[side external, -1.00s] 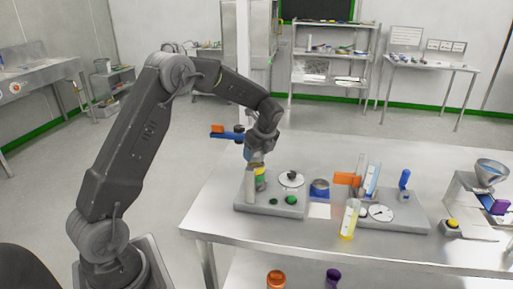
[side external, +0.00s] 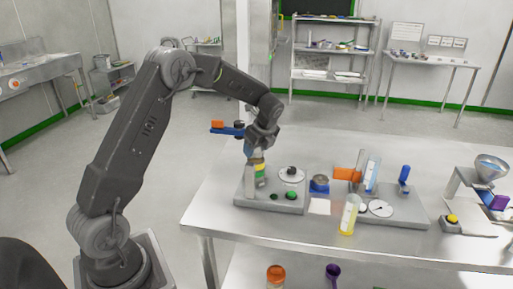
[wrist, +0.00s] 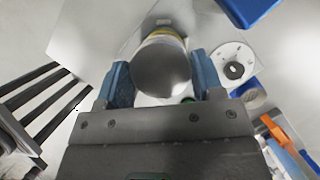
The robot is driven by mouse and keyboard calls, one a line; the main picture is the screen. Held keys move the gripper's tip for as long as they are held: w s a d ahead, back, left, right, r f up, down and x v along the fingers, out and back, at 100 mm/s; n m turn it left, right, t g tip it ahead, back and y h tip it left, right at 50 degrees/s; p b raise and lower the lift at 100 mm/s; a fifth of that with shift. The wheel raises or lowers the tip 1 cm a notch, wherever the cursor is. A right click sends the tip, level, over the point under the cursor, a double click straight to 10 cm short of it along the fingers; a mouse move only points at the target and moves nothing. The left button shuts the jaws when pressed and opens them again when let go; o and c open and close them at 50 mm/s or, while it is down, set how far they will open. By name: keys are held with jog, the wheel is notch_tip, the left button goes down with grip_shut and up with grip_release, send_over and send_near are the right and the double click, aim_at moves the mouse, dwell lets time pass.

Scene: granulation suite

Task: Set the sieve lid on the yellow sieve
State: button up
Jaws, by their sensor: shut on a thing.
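My gripper (wrist: 161,82) is shut on a round grey metal piece (wrist: 162,70), which I take for the sieve lid. In the wrist view it sits between the two blue fingers. The yellow sieve (side external: 259,167) shows as a yellow band just below my gripper in the side view. In the wrist view a yellow rim (wrist: 160,35) peeks past the far edge of the metal piece. The lid is over the sieve stack, but I cannot tell whether it touches the sieve. The fingers hide part of the top of the stack.
The stack stands on a grey base plate (side external: 252,203) beside a white disc with a black knob (side external: 291,174) and a green button (side external: 291,196). A blue container (side external: 320,186), an orange clip (side external: 346,174) and a yellow-filled cylinder (side external: 349,215) stand to the right.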

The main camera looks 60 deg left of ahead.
jog(key=shift+f, duration=0.9)
dwell(1.3)
jog(key=o, duration=1.2)
jog(key=shift+r, duration=4.05)
